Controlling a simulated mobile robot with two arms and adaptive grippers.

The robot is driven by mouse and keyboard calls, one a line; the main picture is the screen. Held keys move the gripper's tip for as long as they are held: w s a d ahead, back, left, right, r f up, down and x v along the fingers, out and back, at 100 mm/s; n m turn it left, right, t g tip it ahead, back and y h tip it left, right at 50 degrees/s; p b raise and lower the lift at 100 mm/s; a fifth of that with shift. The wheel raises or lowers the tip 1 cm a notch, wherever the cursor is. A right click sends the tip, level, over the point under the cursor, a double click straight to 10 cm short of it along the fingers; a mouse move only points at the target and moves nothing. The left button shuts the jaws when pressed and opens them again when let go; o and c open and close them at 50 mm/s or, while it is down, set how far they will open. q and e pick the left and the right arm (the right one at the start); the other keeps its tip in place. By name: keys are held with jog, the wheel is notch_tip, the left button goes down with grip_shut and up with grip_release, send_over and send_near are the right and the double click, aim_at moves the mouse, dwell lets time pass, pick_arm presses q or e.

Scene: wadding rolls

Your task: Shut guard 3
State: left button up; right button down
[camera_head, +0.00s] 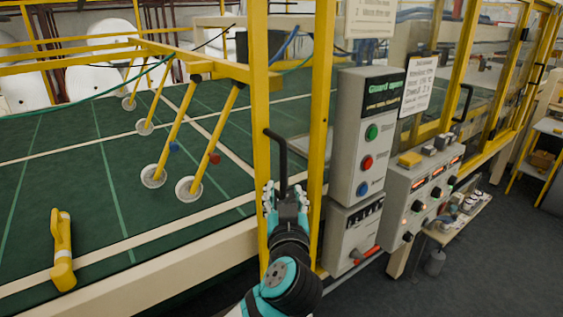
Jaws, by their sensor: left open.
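A yellow guard frame stands upright in the middle of the view, with a left post (261,120) and a right post (321,120). A black bar handle (281,150) is fixed to the left post and hangs down beside it. My left gripper (286,192) is open, with its fingers on either side of the handle's lower end. I cannot tell whether they touch it. No number shows on this frame, so I cannot tell if it is guard 3. My right gripper is not in view.
A grey box headed "Guard open" (368,135) with green, red and blue buttons stands just right of the frame. A control panel (428,190) adjoins it. A green conveyor bed (100,190) with yellow roller arms (175,135) lies left, with a yellow tool (62,250) on it.

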aim_at(283, 168)
pick_arm(q)
jog(key=w+p, duration=0.3)
jog(key=w, duration=0.7)
jog(key=shift+w+a+r, duration=0.1)
jog(key=shift+w+a, duration=0.05)
jog(key=shift+w, duration=0.9)
grip_shut()
jog(key=shift+f, duration=0.25)
